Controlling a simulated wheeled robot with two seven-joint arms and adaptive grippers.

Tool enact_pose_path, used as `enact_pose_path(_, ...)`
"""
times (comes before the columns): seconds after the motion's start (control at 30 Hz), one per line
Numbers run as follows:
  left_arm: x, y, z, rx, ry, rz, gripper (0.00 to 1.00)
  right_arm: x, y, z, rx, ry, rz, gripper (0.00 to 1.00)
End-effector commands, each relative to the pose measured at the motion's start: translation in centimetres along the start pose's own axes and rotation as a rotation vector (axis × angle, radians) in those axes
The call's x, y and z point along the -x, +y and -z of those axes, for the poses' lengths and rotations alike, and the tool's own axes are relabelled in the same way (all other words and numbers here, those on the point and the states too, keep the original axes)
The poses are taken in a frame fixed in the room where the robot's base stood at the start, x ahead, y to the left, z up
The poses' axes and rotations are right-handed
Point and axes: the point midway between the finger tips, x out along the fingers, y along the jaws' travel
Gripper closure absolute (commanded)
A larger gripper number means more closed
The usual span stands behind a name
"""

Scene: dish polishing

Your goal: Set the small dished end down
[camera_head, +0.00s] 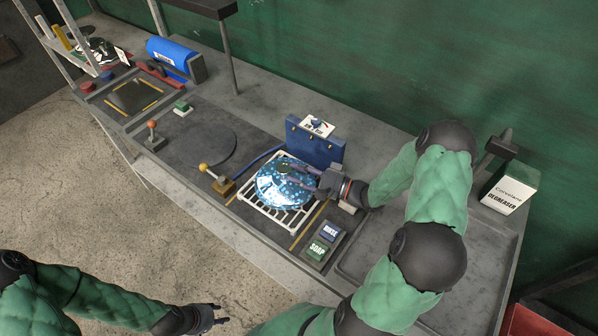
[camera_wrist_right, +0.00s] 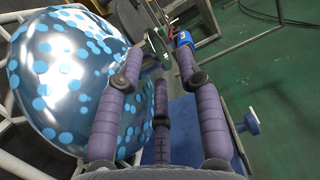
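The dished end (camera_head: 268,188) is a shiny silver dome with light blue spots, resting on a white wire rack (camera_head: 262,212). It fills the left of the right wrist view (camera_wrist_right: 62,80). My right gripper (camera_head: 293,180) is over the dome's right side. In the wrist view its purple fingers (camera_wrist_right: 158,62) are spread, with the dome beside and behind the left finger. A small dark green disc (camera_wrist_right: 157,42) shows near the fingertips; I cannot tell whether they touch it. My left gripper (camera_head: 220,314) is low in the head view, away from the bench, with its fingers apart.
A blue case (camera_head: 315,146) stands behind the rack. A yellow-knobbed lever (camera_head: 218,180) and dark round plate (camera_head: 208,146) are left. A degreaser box (camera_head: 511,187) stands far right.

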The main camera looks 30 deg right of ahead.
Motion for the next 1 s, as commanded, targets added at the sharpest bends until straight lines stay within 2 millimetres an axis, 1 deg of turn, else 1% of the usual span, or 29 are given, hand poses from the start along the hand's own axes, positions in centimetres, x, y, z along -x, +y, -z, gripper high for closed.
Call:
enact_pose_path(0.13,0.1,0.0,0.0,0.000,0.000,0.000,0.60,0.7,0.0,0.1,0.000,0.002,-0.001,0.63)
enact_pose_path(0.23,0.2,0.1,0.0,0.000,0.000,0.000,0.60,1.9,0.0,0.1,-0.001,0.004,-0.002,0.63)
enact_pose_path(0.5,0.8,0.3,0.0,0.000,0.000,0.000,0.60,7.1,0.0,0.1,-0.001,0.006,-0.002,0.63)
enact_pose_path(0.7,1.0,0.4,0.0,0.000,0.000,0.000,0.60,10.2,0.0,0.1,-0.001,0.004,-0.001,0.63)
enact_pose_path(0.83,1.1,0.4,0.0,0.000,0.000,0.000,0.60,11.5,0.0,0.1,0.000,0.003,0.000,0.63)
enact_pose_path(1.0,1.1,0.4,0.0,0.000,0.000,0.000,0.60,12.0,0.0,0.0,0.000,0.000,0.000,0.63)
